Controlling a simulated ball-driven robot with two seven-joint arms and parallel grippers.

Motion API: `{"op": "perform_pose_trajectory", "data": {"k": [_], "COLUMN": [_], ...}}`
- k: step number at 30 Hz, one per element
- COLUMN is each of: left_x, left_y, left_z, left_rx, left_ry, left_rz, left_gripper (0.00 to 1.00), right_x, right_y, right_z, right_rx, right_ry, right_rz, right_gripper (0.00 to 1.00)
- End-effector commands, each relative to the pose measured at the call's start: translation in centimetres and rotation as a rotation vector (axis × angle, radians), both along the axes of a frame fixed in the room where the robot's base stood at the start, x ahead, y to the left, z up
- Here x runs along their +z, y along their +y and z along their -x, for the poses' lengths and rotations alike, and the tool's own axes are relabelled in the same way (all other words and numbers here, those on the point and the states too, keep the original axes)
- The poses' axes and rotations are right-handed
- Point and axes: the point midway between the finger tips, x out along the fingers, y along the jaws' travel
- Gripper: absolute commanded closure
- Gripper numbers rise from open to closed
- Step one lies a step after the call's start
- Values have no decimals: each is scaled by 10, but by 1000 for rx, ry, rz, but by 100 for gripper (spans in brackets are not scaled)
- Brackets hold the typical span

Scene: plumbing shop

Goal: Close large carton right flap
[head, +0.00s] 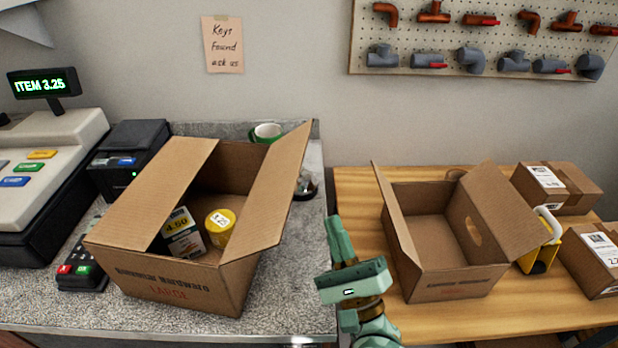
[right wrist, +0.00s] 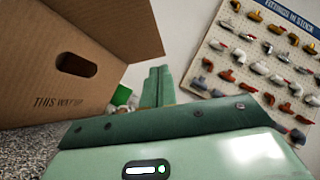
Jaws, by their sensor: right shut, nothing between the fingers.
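The large carton (head: 180,285), marked LARGE, stands on the grey counter at left in the head view. My right gripper (head: 336,240) is shut and empty, right of the carton and apart from the flap. In the right wrist view its fingers (right wrist: 157,86) point up beside the carton wall (right wrist: 50,75) and raised flap (right wrist: 118,25). My left gripper is not in view.
A second open carton (head: 455,285) stands on the wooden counter (head: 350,190) at right, with sealed boxes (head: 570,185) and a yellow item (head: 540,255) beyond. A green mug (head: 266,132) stands behind the large carton. A register (head: 45,165) and card terminal (head: 82,270) are left.

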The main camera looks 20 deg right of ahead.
Motion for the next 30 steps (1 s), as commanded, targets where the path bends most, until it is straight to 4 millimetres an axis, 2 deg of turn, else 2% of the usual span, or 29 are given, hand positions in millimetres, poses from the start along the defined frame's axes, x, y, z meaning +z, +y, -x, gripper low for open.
{"op": "perform_pose_trajectory", "data": {"k": [1,8,12,16,30], "left_x": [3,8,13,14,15], "left_y": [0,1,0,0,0], "left_z": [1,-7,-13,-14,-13], "left_rx": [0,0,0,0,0], "left_ry": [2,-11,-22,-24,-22], "left_rz": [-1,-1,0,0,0], "left_gripper": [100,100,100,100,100], "right_x": [9,36,53,62,65], "right_y": [1,5,17,24,26], "right_z": [-9,-50,-54,-58,-59], "right_rx": [-2,-1,0,-1,-1], "right_ry": [-5,-3,0,-1,1], "right_rz": [-3,-2,-4,-1,2], "right_gripper": [100,100,100,100,100]}}
